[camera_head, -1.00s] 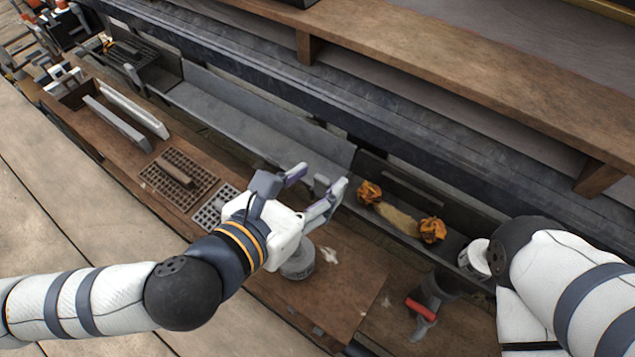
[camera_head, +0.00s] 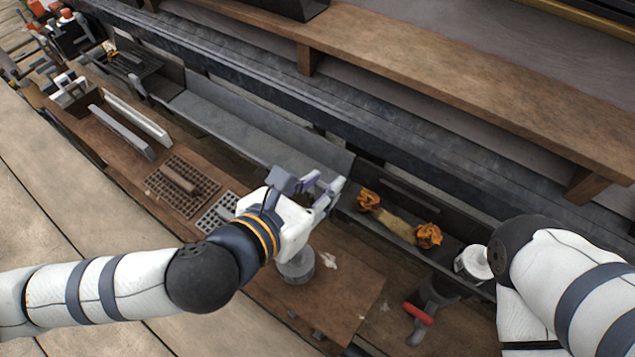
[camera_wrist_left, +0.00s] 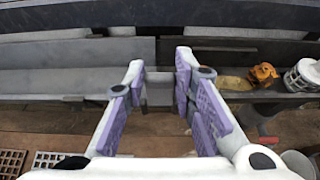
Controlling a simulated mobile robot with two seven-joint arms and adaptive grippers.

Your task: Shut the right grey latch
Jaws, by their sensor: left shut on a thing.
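My left gripper (camera_head: 325,190) is at the grey metal gutter (camera_head: 235,125), near its right-hand end. In the left wrist view, the left gripper (camera_wrist_left: 160,88) has its purple-padded fingers closed on a small grey latch (camera_wrist_left: 159,93) at the gutter's front edge. In the head view the fingers mostly hide this latch. My right arm shows at the right of the head view, but its gripper is out of the picture.
A dark trough with orange crumpled pieces (camera_head: 428,236) and a white canister (camera_head: 474,262) lies to the right. A round grey tin (camera_head: 297,268) stands below my left gripper on the wooden board (camera_head: 345,295). A red-handled tool (camera_head: 418,314) lies nearby. A wooden beam (camera_head: 420,85) runs behind.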

